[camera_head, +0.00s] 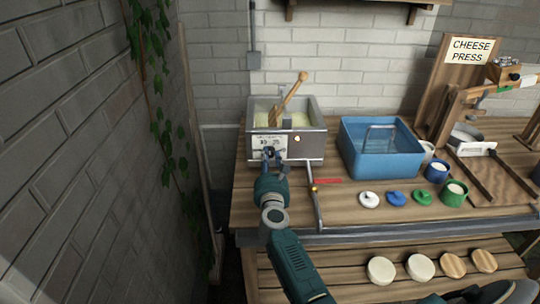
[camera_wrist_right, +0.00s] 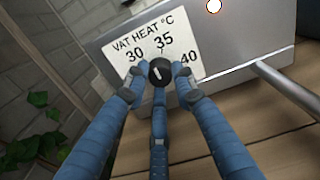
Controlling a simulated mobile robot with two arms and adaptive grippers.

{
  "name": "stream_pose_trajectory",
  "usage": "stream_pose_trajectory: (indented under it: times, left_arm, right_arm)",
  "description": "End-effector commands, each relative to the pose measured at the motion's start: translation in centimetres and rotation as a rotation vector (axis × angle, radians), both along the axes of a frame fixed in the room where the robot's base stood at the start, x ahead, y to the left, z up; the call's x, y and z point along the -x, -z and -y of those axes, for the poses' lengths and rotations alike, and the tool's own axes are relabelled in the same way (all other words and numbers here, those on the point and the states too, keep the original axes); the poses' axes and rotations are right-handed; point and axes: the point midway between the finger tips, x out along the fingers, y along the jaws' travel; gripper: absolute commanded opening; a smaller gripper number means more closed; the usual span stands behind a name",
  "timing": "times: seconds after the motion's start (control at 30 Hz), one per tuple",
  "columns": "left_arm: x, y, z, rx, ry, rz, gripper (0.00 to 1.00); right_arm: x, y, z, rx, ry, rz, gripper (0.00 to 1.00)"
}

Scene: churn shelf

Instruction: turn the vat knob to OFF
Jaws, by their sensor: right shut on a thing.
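The metal vat (camera_head: 313,148) stands at the back left of the wooden table, with pale contents and a wooden paddle (camera_head: 292,94) in it. Its white dial plate (camera_head: 258,141) reads VAT HEAT °C; 30, 35 and 40 show in the right wrist view (camera_wrist_right: 124,45), but no OFF mark is visible there. The black vat knob (camera_wrist_right: 159,71) has a white pointer line, roughly upright and slightly tilted in that view. My right gripper (camera_head: 270,157) is shut on the knob, its blue fingers (camera_wrist_right: 159,82) around it.
A lit lamp (camera_head: 297,139) is on the vat front. A pipe (camera_head: 316,205) with a red handle (camera_head: 328,181) runs close on the right of my right arm. A blue basin (camera_head: 381,165) stands further right. A brick wall (camera_head: 90,150) with ivy is on the left.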

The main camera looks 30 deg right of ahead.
Motion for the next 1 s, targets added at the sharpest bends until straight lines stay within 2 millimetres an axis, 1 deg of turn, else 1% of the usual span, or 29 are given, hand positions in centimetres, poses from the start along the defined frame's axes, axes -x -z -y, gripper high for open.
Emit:
stream_pose_trajectory:
  times: [0.03, 1.0]
  left_arm:
    - [0.0, -0.5, 0.0, 0.0, 0.0, 0.0, 0.4]
    - [0.0, -4.4, 0.0, 0.0, -0.001, 0.0, 0.4]
  right_arm:
    - [-0.2, -1.0, 0.2, 0.043, 0.003, -0.01, 0.0]
    - [-0.4, -1.0, -0.1, 0.875, 0.004, -0.408, 0.0]
